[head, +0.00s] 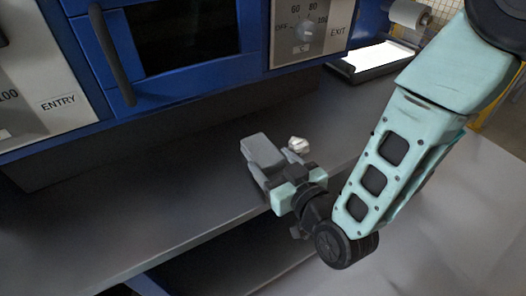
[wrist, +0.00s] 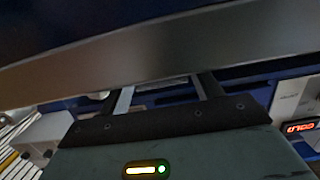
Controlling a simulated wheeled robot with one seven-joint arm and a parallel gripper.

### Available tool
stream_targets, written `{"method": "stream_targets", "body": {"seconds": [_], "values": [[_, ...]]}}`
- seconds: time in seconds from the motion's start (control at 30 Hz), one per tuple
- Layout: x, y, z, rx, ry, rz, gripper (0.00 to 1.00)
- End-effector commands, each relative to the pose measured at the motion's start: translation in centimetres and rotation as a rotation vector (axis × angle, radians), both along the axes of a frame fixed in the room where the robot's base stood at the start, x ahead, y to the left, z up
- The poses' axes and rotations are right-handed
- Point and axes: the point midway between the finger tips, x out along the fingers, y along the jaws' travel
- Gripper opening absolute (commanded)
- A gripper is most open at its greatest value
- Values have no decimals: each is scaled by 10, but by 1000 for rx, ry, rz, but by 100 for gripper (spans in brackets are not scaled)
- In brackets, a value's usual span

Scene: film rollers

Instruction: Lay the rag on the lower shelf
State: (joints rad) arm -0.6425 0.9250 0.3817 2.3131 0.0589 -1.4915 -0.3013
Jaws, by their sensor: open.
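A small white crumpled thing, probably the rag (head: 298,145), lies on the grey worktop (head: 110,222) below the blue machine. My gripper (head: 268,160) is low over the worktop near its front edge, just left of and in front of the white thing. In the wrist view the two fingers of my gripper (wrist: 166,92) stand apart. A pale strip shows between them, and I cannot tell what it is. The lower shelf (head: 238,262) shows as a dark space under the worktop's front edge; most of it is hidden.
The blue machine (head: 190,85) with a dark window, a door handle and a dial (head: 304,30) stands along the back. A bright panel (head: 372,58) and a white roll (head: 408,14) are at the back right. The worktop's left part is clear.

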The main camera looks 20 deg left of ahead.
Motion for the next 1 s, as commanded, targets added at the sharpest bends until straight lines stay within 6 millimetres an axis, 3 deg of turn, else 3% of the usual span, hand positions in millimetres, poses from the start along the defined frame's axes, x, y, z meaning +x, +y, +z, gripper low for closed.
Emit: {"method": "stream_targets", "body": {"seconds": [0.3,0.63,0.73,1.0], "values": [[28,31,-7,1,0,-1,65],[33,36,-9,1,-1,0,65],[33,36,-9,1,-1,0,37],[33,36,-8,1,-1,-1,33]]}}
